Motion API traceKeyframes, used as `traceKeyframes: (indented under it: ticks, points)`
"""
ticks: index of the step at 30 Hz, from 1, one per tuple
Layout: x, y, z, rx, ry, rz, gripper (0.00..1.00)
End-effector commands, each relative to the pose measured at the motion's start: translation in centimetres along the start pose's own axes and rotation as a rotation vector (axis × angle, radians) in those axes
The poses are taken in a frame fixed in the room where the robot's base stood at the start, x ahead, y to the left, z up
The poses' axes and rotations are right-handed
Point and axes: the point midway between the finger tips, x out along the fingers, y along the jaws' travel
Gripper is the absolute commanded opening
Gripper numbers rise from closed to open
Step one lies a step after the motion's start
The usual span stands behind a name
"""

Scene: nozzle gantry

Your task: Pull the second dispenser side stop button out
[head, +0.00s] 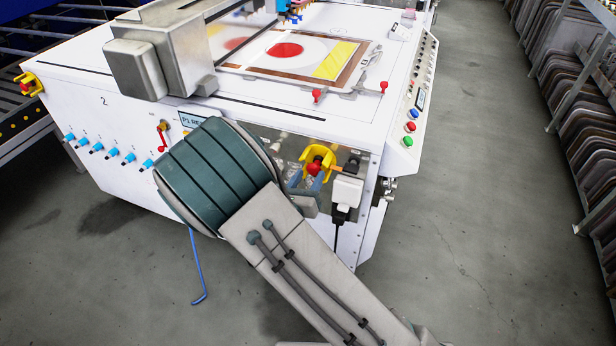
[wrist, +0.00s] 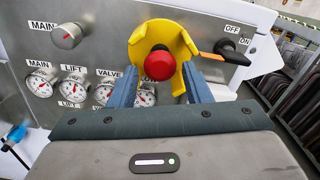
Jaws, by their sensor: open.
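A red stop button (wrist: 160,64) sits inside a yellow shroud (wrist: 160,33) on the grey panel of the white machine marked 2. The same button (head: 314,168) and its shroud (head: 318,153) show in the head view, on the machine's near side. My gripper (wrist: 162,76) is open in the wrist view. One blue finger is left of the button and one right, both close to the lower shroud. I cannot tell whether either finger touches. In the head view my arm hides part of the panel.
A dark switch with an orange lever (wrist: 232,55) is right of the shroud. Gauges (wrist: 74,88) and a knob (wrist: 66,36) are on the left. Another red stop button in a yellow shroud (head: 27,84) is at far left.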

Motion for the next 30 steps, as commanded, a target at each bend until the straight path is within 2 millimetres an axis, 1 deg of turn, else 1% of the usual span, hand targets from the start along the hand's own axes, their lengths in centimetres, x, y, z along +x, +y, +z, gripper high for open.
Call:
traceKeyframes:
  ticks: [5,9,12,16,21,30]
  points:
    - [-3.6,0.3,0.1,-0.002,0.001,0.009,0.44]
    - [-7.0,0.3,0.1,-0.002,-0.001,0.010,0.44]
    - [-9.1,0.3,0.1,-0.001,-0.001,0.010,0.44]
    - [-11.3,0.2,0.0,-0.002,0.000,0.010,0.44]
    - [-12.9,0.2,0.0,-0.002,0.000,0.008,0.44]
    - [-13.2,0.2,0.0,-0.002,0.000,0.007,0.44]
